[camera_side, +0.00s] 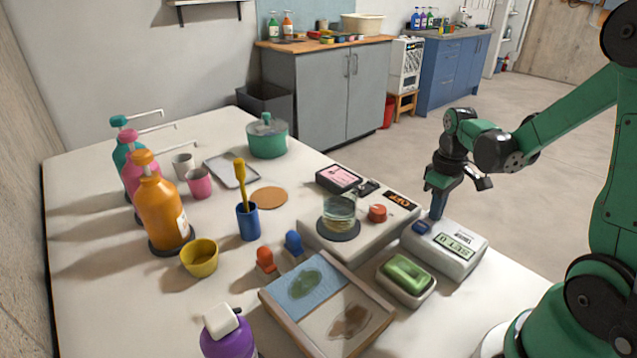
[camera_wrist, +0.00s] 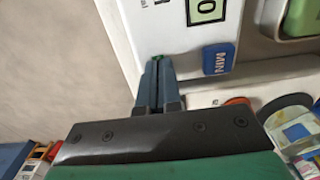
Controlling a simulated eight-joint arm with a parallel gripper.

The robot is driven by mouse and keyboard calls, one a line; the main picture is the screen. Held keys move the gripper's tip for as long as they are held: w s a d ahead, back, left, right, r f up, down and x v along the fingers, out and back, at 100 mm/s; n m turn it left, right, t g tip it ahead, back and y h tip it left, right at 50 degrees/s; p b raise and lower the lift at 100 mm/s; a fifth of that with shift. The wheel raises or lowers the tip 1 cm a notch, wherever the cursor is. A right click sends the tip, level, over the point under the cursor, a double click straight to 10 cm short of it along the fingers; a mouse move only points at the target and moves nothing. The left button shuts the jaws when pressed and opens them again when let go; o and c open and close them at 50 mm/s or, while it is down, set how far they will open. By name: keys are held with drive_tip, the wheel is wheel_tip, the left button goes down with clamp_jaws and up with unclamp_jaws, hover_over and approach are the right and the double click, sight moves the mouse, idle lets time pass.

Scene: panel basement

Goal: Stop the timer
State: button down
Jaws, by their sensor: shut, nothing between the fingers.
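The timer (camera_side: 446,250) is a white box near the right edge of the table, with a display that seems to read "SET 0" and a blue button (camera_side: 421,228). In the wrist view the timer (camera_wrist: 178,30) shows part of its display with a "0", and the blue button (camera_wrist: 218,58) is marked "MIN". My gripper (camera_side: 437,214) points down at the timer's far edge. In the wrist view my gripper (camera_wrist: 155,64) is shut and empty. Its tips cover most of a small green spot (camera_wrist: 157,55), perhaps another button. I cannot tell whether they touch it.
A green soap bar in a dish (camera_side: 407,275) lies beside the timer. A scale (camera_side: 360,232) with a glass beaker and a red knob (camera_side: 377,213) stands to the left. Bottles, cups and a green pot (camera_side: 267,138) fill the far left.

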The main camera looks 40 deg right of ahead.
wheel_tip(320, 180, up, 14)
idle(0.6)
idle(0.5)
drive_tip(key=a+f+t, duration=0.2)
drive_tip(key=a+t, duration=0.1)
drive_tip(key=a, duration=0.4)
drive_tip(key=w+a+f+t, duration=0.1)
drive_tip(key=a+t, duration=0.3)
drive_tip(key=a, duration=0.4)
drive_tip(key=shift+w+a+f, duration=0.15)
drive_tip(key=shift+a+f, duration=0.15)
drive_tip(key=shift+f, duration=0.35)
